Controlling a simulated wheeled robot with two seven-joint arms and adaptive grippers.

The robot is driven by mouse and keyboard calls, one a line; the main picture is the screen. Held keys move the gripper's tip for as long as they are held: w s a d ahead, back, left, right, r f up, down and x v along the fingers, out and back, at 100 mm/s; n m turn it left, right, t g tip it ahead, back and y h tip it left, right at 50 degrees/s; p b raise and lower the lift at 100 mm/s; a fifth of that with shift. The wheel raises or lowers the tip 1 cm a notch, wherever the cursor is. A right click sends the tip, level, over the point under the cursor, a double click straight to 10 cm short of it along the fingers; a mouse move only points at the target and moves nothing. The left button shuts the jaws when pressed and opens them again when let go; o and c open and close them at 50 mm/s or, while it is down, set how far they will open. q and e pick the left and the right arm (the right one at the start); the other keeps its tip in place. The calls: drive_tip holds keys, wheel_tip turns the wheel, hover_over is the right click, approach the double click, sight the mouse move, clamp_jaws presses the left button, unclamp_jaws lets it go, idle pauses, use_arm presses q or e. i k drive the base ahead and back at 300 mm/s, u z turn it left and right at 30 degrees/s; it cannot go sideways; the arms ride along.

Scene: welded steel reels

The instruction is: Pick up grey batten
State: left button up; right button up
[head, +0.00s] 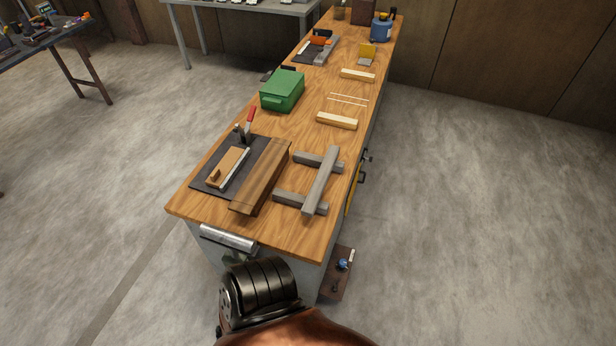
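The grey batten (321,180) lies at the near right of the long wooden workbench. It rests across two shorter grey wooden pieces, a far one (304,158) and a near one (288,198), and looks raised on them above the bench top. Its near end points toward me. Neither of my grippers shows in the head view. A dark ribbed part with a copper-coloured piece at the bottom middle looks like my own body.
A brown wooden board (262,176) lies left of the batten, beside a dark mat (211,172) with tools. A green box (282,91) and pale wood pieces (337,121) stand farther back. The bench's right edge is close to the batten. Floor right of the bench is clear.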

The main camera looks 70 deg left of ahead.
sight(310, 205)
drive_tip(key=u, duration=3.05)
drive_tip(key=i, duration=0.35)
